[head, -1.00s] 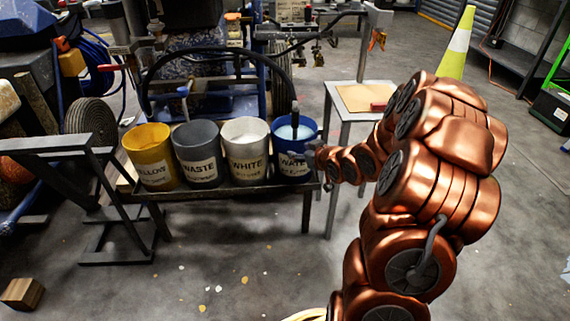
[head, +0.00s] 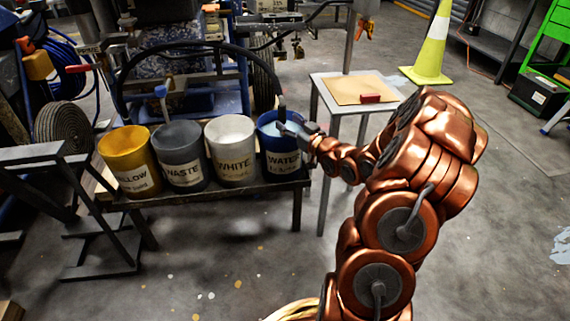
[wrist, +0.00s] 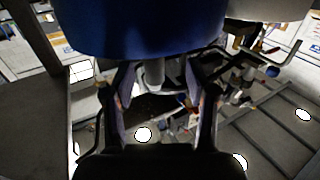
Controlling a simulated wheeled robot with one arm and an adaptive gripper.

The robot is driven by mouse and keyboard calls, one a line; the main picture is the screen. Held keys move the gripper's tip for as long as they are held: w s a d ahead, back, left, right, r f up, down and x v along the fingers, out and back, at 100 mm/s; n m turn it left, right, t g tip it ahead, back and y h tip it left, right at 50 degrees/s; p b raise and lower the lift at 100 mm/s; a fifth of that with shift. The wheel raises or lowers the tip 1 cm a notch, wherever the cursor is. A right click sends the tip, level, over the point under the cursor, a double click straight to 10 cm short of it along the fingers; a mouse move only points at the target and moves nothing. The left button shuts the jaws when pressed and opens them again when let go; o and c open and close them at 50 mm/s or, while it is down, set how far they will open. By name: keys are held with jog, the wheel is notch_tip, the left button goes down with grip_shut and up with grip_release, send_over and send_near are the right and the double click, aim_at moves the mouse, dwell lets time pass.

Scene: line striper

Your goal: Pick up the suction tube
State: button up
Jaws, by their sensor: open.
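The suction tube (head: 200,46) is a black hose that arches over the row of buckets in the head view. Its end hangs down at the blue WATER bucket (head: 283,160). My gripper (head: 286,125) is at that bucket's right rim, close beside the tube's lower end. In the wrist view my gripper (wrist: 166,100) has its two fingers apart. The blue bucket (wrist: 140,28) fills the top of that view. A grey upright piece shows between the fingers; I cannot tell if it is the tube. Contact with the tube cannot be made out.
The yellow bucket (head: 130,165), WASTE bucket (head: 182,160) and WHITE bucket (head: 232,155) stand left of the blue one on a dark bench (head: 215,195). A small table (head: 335,104) with a board and red block stands behind my arm. Floor in front is open.

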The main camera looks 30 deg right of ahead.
aim_at(284, 119)
jog(key=w, duration=0.1)
jog(key=w+b, duration=0.2)
jog(key=shift+w+d+f, duration=0.25)
jog(key=shift+f, duration=0.05)
jog(key=shift+w, duration=0.75)
grip_shut()
jog(key=shift+r, duration=0.1)
